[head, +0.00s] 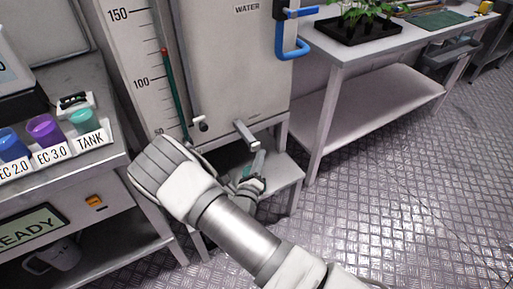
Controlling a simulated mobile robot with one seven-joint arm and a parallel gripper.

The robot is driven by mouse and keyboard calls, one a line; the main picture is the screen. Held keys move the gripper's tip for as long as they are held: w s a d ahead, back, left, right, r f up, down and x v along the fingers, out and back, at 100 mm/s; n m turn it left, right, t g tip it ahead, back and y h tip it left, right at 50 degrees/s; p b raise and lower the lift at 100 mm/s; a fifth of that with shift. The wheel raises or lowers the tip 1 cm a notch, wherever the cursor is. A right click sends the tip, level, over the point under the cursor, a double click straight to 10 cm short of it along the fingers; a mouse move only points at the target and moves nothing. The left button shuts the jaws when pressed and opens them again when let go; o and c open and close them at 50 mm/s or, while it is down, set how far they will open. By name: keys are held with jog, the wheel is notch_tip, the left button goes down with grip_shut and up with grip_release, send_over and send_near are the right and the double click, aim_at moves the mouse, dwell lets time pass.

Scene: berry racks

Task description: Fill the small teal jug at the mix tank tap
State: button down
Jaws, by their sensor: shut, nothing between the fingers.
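The mix tank is the large pale tank (235,65) with a litre scale and a WATER label, at the top centre. A grey tap (244,134) sticks out low on its front. Just below the tap a narrow teal piece (257,164) shows; it may be part of the small teal jug, but I cannot tell. My arm crosses the lower middle and hides much of the space under the tank. My gripper (252,184) is shut and empty, partly behind my arm, close below the teal piece. I cannot tell whether they touch.
At left a bench (75,160) holds labelled cups, including a teal one (84,120) behind the TANK label. A grey mug (60,255) is on its lower shelf. A white table (400,40) with a plant tray (350,30) stands right. The floor at lower right is clear.

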jog(key=shift+w+a, duration=0.2)
jog(key=shift+w, duration=0.1)
jog(key=shift+w+a, duration=0.3)
jog(key=shift+w, duration=0.2)
dwell(1.2)
jog(key=shift+s, duration=0.1)
jog(key=shift+s+d+p, duration=0.35)
jog(key=shift+s+d, duration=0.2)
jog(key=shift+s, duration=0.2)
jog(key=shift+s+d+p, duration=0.45)
jog(key=shift+s+d, duration=0.25)
jog(key=shift+s, duration=0.35)
jog(key=shift+s+d+p, duration=0.4)
jog(key=shift+s+d, duration=0.3)
jog(key=shift+s, duration=0.35)
